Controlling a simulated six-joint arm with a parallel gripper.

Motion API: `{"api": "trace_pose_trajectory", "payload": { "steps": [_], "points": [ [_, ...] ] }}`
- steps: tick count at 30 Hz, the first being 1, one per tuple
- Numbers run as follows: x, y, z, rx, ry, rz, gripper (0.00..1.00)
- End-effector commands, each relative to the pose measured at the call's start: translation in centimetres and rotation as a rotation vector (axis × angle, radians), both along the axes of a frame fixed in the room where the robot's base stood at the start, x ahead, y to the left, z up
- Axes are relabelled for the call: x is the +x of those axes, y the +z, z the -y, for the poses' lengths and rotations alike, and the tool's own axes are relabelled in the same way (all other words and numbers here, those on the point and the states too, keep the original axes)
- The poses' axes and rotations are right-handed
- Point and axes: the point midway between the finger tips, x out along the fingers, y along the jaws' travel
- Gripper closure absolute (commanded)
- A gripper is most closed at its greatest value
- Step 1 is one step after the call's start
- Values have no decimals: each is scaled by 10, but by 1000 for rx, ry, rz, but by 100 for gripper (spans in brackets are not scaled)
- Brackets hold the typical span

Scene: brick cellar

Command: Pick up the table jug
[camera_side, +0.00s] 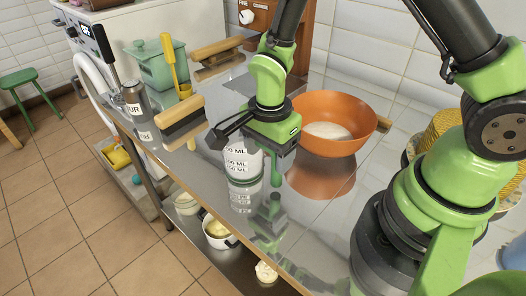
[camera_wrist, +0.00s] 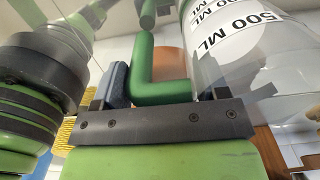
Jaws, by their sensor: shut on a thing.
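The table jug (camera_side: 238,160) is a clear jug with white "500 ML" labels and a green handle. It stands upright at or very close to the shiny metal counter; I cannot tell if there is a gap beneath it. My gripper (camera_side: 273,152) is at its right side, above the handle. In the wrist view the jug's clear wall (camera_wrist: 262,68) fills the upper right. The green handle (camera_wrist: 155,78) lies between the fingers of my gripper (camera_wrist: 162,90), which is shut on it. My gripper hides the jug's top in the side view.
An orange bowl (camera_side: 327,140) with something white in it stands close to the right of the jug. A wooden-backed brush (camera_side: 180,120), a metal canister (camera_side: 134,99) and a green pot (camera_side: 158,68) stand at left. The counter's front edge (camera_side: 196,216) is near the jug.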

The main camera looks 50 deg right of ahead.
Motion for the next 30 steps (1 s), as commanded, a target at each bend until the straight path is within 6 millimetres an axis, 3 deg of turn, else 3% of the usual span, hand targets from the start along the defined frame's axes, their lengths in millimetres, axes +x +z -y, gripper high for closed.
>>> {"api": "trace_pose_trajectory", "payload": {
  "steps": [8,30],
  "points": [
    [1,17,0,1,1,6,74],
    [1,87,0,-1,1,5,74]
  ]
}}
